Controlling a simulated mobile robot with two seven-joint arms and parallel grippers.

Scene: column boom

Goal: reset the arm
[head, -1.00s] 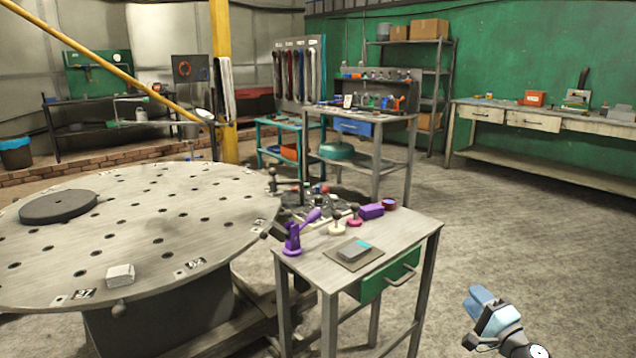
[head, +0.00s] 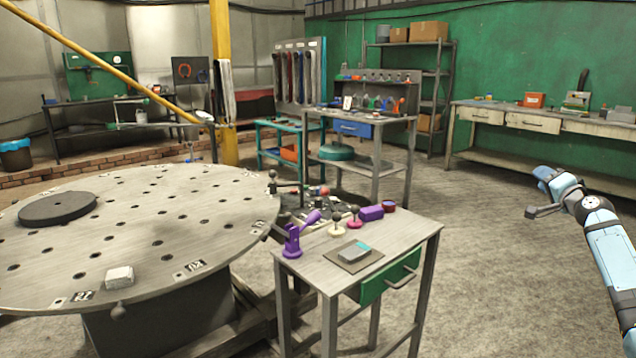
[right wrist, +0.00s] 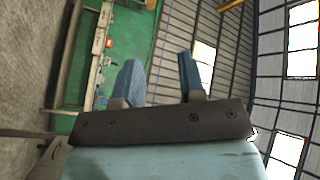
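My right arm comes in from the right edge of the head view, light blue with dark joints. My right gripper (head: 543,177) is at its upper end, in the air over the open floor to the right of the small table. In the right wrist view, the two blue fingers of the right gripper (right wrist: 160,80) stand apart with nothing between them. My left gripper shows in neither view.
A small table (head: 413,232) with a green drawer holds purple and pink items. A large round perforated table (head: 130,225) stands at left. A long workbench (head: 545,122) runs along the green wall. Floor around the right arm is clear.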

